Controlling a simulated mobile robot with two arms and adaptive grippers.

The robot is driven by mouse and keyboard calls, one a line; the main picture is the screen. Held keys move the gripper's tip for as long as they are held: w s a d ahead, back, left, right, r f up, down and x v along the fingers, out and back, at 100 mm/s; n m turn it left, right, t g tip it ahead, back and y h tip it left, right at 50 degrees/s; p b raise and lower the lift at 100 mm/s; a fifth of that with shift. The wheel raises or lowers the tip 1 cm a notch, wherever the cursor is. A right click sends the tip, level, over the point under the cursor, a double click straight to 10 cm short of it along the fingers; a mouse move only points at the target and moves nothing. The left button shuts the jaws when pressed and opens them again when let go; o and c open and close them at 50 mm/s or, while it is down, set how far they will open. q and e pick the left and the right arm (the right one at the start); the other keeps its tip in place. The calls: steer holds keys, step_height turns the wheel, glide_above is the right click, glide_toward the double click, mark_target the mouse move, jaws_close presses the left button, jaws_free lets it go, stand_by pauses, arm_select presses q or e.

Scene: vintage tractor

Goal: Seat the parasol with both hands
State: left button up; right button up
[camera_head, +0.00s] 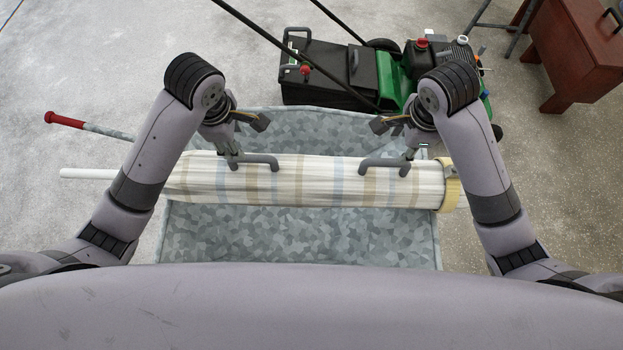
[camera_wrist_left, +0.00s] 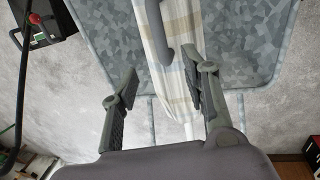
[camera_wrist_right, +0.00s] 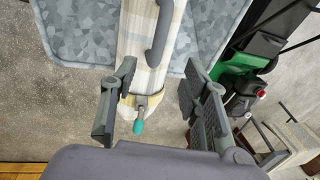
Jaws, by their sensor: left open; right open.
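My right gripper (camera_head: 396,138) is open and empty by the right handle, seen in the right wrist view (camera_wrist_right: 160,38).
A red-ended rod (camera_head: 66,120) sticks out past the table's left side. A green and black mower (camera_head: 385,75) stands behind the table, its dark bars slanting up. The floor at left is clear.

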mark_target(247, 158)
arm_select(q)
steer(key=w+f, duration=0.1)
steer(key=f, duration=0.3)
steer(key=w+f, duration=0.1)
steer(key=f, duration=0.8)
steer(key=shift+w+f, duration=0.35)
steer(key=shift+w, duration=0.05)
arm_select(e)
steer(key=w+f, duration=0.1)
steer(key=f, duration=0.8)
steer(key=w+f, duration=0.1)
steer(key=f, duration=0.3)
steer(key=shift+w+f, duration=0.3)
steer(key=shift+f, duration=0.05)
arm_select(q)
jaws_close()
arm_select(e)
jaws_close()
arm_select(q)
steer(key=shift+r, duration=0.15)
arm_select(e)
steer(key=shift+r, duration=0.15)
